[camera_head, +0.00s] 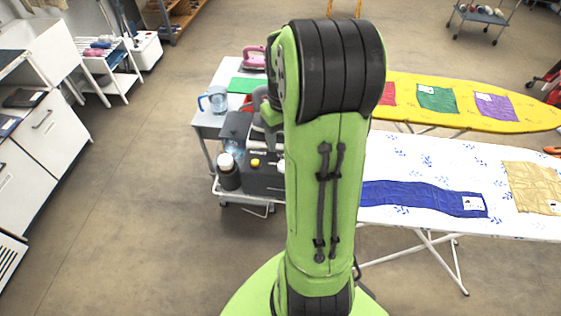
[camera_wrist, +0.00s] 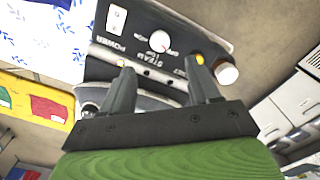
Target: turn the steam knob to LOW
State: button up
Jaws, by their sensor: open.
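The steam knob (camera_wrist: 160,41) is a round white dial with a small red mark on the dark control panel (camera_wrist: 135,50) in the wrist view. White lettering including STEAM is beside it; the setting is too small to read. My gripper (camera_wrist: 157,66) is open and empty. Its two dark fingers point toward the panel, one on either side of the knob's line, with the knob past their tips and no visible contact.
A white power switch (camera_wrist: 117,18) sits left of the knob; a white-capped bottle (camera_wrist: 226,72) stands at the right. A blue jug (camera_head: 213,100) and pink iron (camera_head: 253,57) are behind the station. A white ironing board (camera_head: 420,160) lies right; floor at left is clear.

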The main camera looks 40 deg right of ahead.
notch_tip(320, 180, down, 10)
jog(key=shift+f+b, duration=0.1)
jog(key=shift+b, duration=0.3)
jog(key=c, duration=1)
jog(key=shift+c, duration=0.2)
